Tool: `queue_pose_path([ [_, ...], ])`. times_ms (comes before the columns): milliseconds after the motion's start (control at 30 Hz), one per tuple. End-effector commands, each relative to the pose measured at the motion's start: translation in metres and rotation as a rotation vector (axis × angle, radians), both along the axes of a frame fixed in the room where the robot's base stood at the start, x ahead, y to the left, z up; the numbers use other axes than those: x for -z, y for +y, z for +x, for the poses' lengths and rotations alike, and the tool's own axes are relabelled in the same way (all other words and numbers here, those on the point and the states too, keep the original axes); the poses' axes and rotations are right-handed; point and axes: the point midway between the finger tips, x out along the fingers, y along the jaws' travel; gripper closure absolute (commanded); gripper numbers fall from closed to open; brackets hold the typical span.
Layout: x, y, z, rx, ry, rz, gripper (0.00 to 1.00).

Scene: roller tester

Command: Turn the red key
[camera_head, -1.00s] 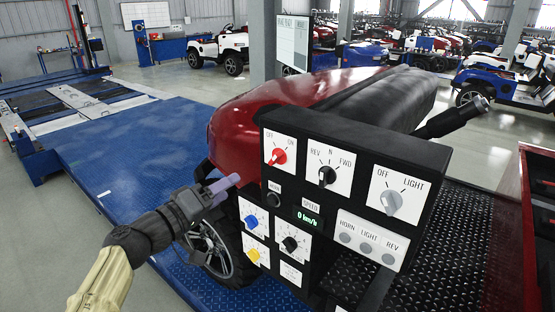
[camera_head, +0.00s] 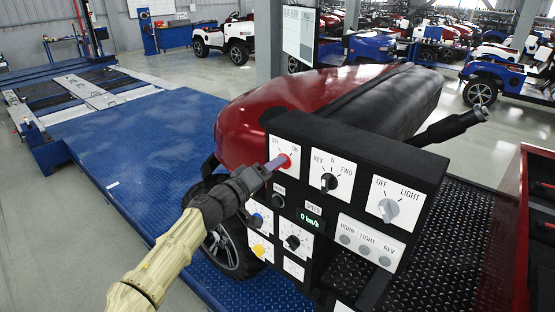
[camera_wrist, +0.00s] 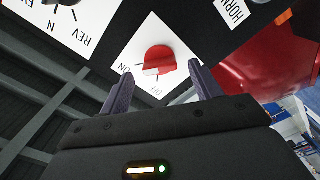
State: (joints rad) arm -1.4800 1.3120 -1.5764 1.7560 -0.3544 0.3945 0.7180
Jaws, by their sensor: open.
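In the wrist view the red key (camera_wrist: 159,59) lies ahead, between and just beyond the fingertips. My gripper (camera_head: 275,165) is right in front of the plate and partly covers the key in the head view. In the wrist view my gripper (camera_wrist: 157,78) is open, with one purple finger on each side of the key's line. I cannot tell whether a finger touches the key.
The red vehicle body (camera_head: 238,125) is behind the panel. A red cabinet (camera_head: 524,230) stands at right.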

Motion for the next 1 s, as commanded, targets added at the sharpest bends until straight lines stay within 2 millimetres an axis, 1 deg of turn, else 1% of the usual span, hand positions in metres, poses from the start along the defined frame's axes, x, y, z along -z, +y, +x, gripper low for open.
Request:
queue_pose_path([
  [33, -0.003, -0.005, 0.007, 0.003, 0.000, -0.002, 0.36],
  [100, -0.003, -0.010, 0.013, 0.001, 0.000, -0.001, 0.36],
  [200, -0.002, -0.013, 0.018, -0.001, 0.000, -0.001, 0.36],
  [500, 0.000, -0.014, 0.020, -0.002, 0.000, 0.000, 0.36],
  [733, 0.000, -0.014, 0.020, -0.002, 0.000, 0.000, 0.81],
  [767, 0.000, -0.014, 0.020, -0.002, 0.000, 0.000, 0.81],
  [800, 0.000, -0.019, 0.019, 0.000, 0.000, 0.000, 0.81],
  [1000, 0.001, -0.016, 0.020, 0.001, 0.008, -0.009, 0.81],
])
